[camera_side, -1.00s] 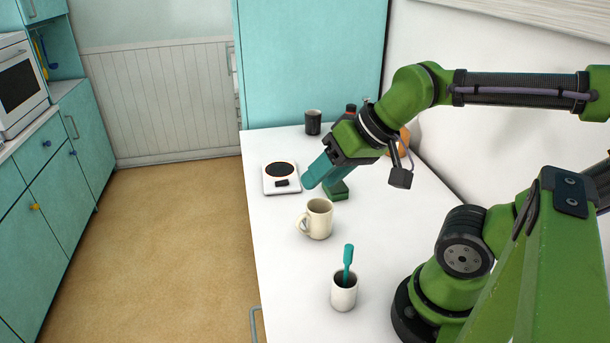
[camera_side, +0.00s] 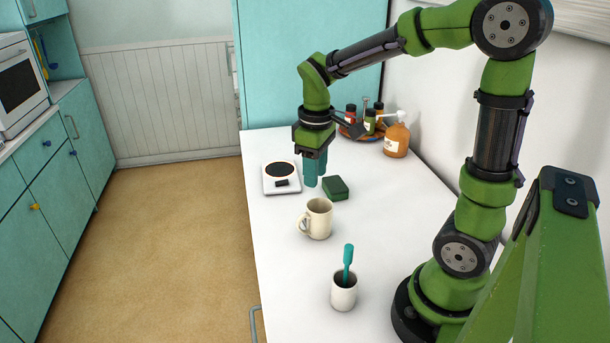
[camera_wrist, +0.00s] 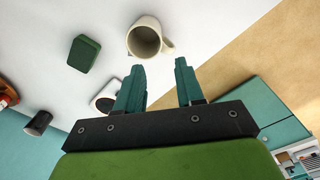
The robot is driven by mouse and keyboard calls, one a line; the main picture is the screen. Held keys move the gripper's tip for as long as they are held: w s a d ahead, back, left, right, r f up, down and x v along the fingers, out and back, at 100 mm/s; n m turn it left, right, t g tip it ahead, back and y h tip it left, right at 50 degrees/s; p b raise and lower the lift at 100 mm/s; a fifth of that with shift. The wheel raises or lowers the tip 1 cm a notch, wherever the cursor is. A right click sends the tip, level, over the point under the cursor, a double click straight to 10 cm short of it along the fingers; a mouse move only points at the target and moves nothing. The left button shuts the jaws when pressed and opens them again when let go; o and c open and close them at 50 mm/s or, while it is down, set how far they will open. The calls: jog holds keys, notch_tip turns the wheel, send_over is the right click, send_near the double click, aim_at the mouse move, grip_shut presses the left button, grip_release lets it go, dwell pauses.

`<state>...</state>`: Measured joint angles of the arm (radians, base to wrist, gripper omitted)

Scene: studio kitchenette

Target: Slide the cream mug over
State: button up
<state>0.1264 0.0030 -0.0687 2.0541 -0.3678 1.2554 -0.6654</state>
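The cream mug (camera_side: 320,219) stands upright on the white counter, its handle toward the left in the side view. In the wrist view the mug (camera_wrist: 145,38) lies just beyond my fingertips, its opening visible and its handle to the right. My gripper (camera_side: 315,183) points down with teal fingers, behind the mug in the side view and apart from it. In the wrist view my gripper (camera_wrist: 158,68) shows its two fingers spread with nothing between them.
A green sponge (camera_side: 335,188) lies right of my fingers, and a white scale (camera_side: 281,178) with a dark round top is to their left. A white cup (camera_side: 344,293) holding a teal brush stands at the front. Bottles and an orange dispenser (camera_side: 396,137) stand behind.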

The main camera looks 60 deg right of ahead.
aim_at(315, 237)
jog(key=shift+s+r+n, duration=0.15)
jog(key=shift+n, duration=0.25)
jog(key=f, duration=1.7)
jog(key=shift+d, duration=0.2)
jog(key=shift+r, duration=0.1)
grip_shut()
